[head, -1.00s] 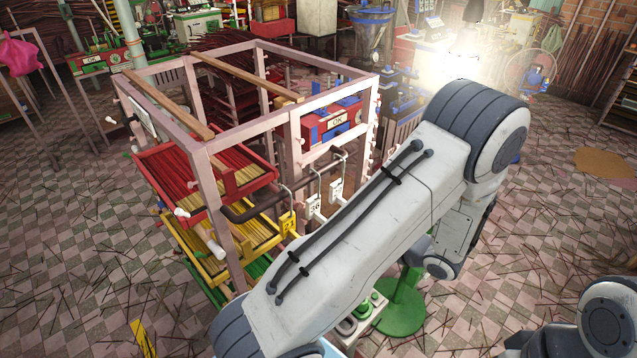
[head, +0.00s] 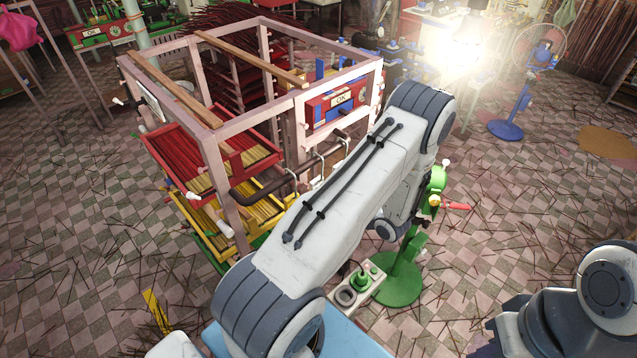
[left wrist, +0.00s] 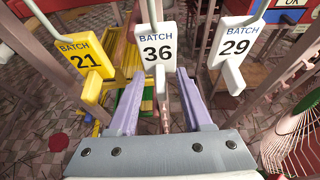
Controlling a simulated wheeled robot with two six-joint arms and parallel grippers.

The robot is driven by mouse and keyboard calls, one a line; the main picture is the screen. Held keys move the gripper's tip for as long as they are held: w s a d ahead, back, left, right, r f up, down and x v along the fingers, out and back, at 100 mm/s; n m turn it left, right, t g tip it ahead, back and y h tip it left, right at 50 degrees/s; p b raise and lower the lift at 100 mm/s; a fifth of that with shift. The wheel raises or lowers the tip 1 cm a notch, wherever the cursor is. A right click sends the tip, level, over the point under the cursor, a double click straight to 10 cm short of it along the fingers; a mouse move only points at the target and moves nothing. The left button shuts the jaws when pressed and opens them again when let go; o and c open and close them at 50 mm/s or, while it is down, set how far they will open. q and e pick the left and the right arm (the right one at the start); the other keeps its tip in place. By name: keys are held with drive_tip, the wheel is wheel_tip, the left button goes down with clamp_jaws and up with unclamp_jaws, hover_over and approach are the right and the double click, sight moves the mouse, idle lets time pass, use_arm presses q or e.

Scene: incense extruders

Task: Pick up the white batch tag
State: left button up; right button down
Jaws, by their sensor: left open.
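Three batch tags hang from wire hooks in the left wrist view. The white tag marked 36 (left wrist: 157,42) is in the middle, with its narrow stem pointing down towards my fingers. A second white tag, marked 29 (left wrist: 236,42), hangs to its right, and a yellow tag marked 21 (left wrist: 84,56) to its left. My left gripper (left wrist: 160,78) is open, its two fingers on either side of the stem of tag 36; I cannot tell whether they touch it. In the head view my left arm hides the gripper and most of the tags. My right gripper is out of view.
A pink frame rack (head: 215,165) holds a red tray (head: 168,158) and a yellow tray (head: 205,212) of sticks. A dark curved bar (head: 262,188) and hooks stand near the tags. A green stand (head: 398,280) is close to my left arm. Sticks litter the tiled floor.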

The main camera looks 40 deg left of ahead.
use_arm(q)
drive_tip(key=shift+a+f, duration=0.1)
drive_tip(key=shift+a, duration=0.05)
drive_tip(key=shift+c, duration=0.3)
clamp_jaws()
